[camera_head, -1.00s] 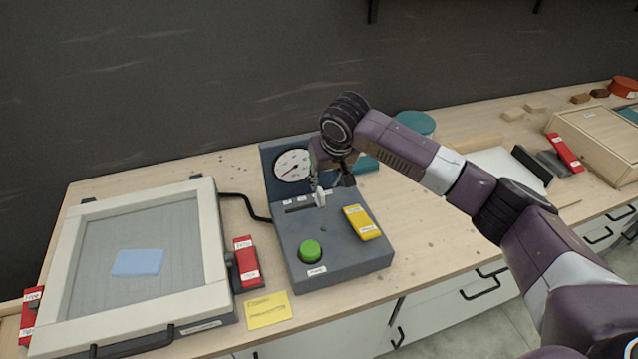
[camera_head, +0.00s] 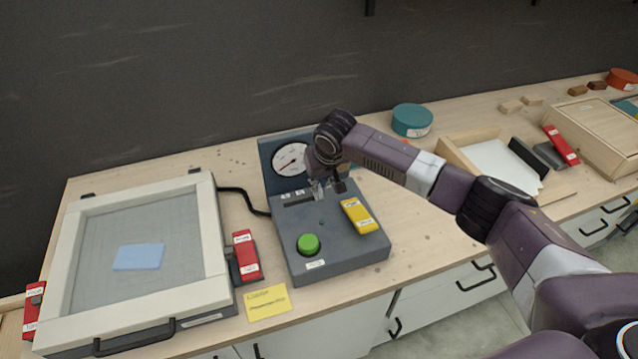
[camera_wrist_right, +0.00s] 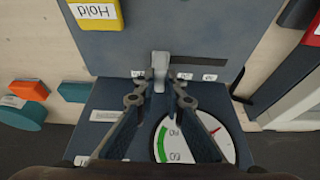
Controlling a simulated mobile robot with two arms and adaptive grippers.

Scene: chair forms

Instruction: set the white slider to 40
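The white slider (camera_head: 317,190) stands at the right end of a dark slot on the grey control box (camera_head: 345,255). In the right wrist view the slider (camera_wrist_right: 160,66) shows at one end of the slot, in line with the gap between my fingers. My right gripper (camera_head: 328,188) is low over the box at the slider. It also shows in the wrist view (camera_wrist_right: 160,90), with its fingers apart on either side of the slider; I cannot tell whether they touch it. A round dial (camera_head: 290,160) stands behind the slot. My left gripper is not in view.
A yellow block (camera_head: 359,216) and a green button (camera_head: 308,244) are on the box near the slider. A framed screen (camera_head: 130,265) with a blue pad and a red block (camera_head: 245,255) stand left. A teal round container (camera_head: 412,120) is behind my right arm.

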